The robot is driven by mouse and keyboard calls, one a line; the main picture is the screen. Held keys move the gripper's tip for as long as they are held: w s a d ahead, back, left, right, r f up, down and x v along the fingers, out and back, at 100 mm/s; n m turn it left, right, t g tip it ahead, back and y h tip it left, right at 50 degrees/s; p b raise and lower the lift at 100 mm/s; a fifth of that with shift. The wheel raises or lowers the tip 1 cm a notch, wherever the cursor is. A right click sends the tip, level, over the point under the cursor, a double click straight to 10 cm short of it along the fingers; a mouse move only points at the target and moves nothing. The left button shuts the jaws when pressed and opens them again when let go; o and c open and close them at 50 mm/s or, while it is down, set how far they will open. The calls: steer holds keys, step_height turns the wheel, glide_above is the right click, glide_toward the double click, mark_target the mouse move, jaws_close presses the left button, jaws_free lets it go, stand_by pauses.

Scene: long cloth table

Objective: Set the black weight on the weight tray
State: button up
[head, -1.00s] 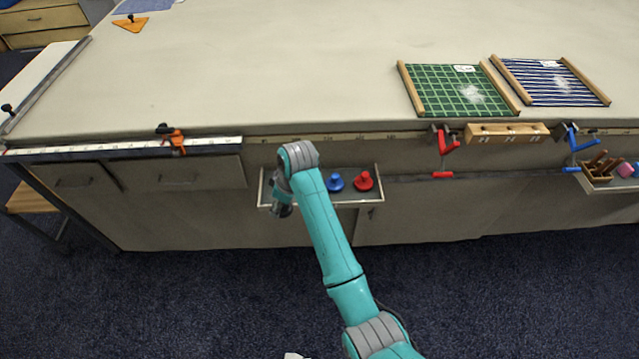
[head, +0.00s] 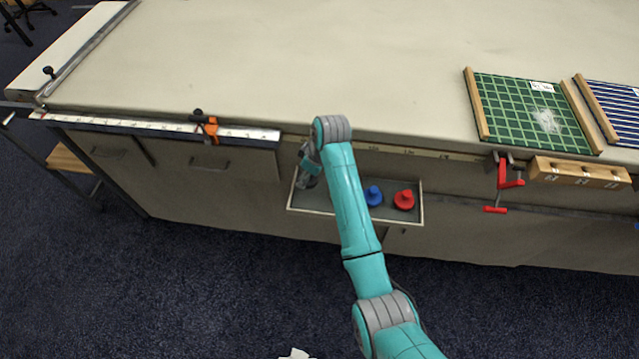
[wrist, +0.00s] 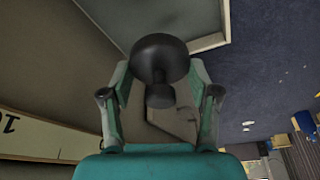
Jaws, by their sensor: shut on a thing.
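The black weight (wrist: 160,58) is between the two fingers of my gripper (wrist: 160,88) in the wrist view, a broad dark disc with a smaller knob. My gripper is shut on it. In the head view my gripper (head: 308,172) hangs near the left end of the weight tray (head: 318,211), and I cannot make out the weight there. The tray is a shallow grey tray with a pale rim at the table's front; its corner shows at the top of the wrist view (wrist: 208,44). I cannot tell the weight's height above the tray.
A blue weight (head: 373,196) and a red weight (head: 404,200) stand in the tray's right part. An orange clamp (head: 207,128) is on the table edge to the left, and a red clamp (head: 505,180) to the right. A green grid board (head: 528,112) lies on the table (head: 300,60).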

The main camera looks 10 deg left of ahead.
mark_target(309, 192)
steer(key=shift+f, duration=2.8)
steer(key=shift+f, duration=0.1)
steer(key=o, duration=1.6)
steer(key=v, duration=1.2)
steer(key=shift+s, duration=0.15)
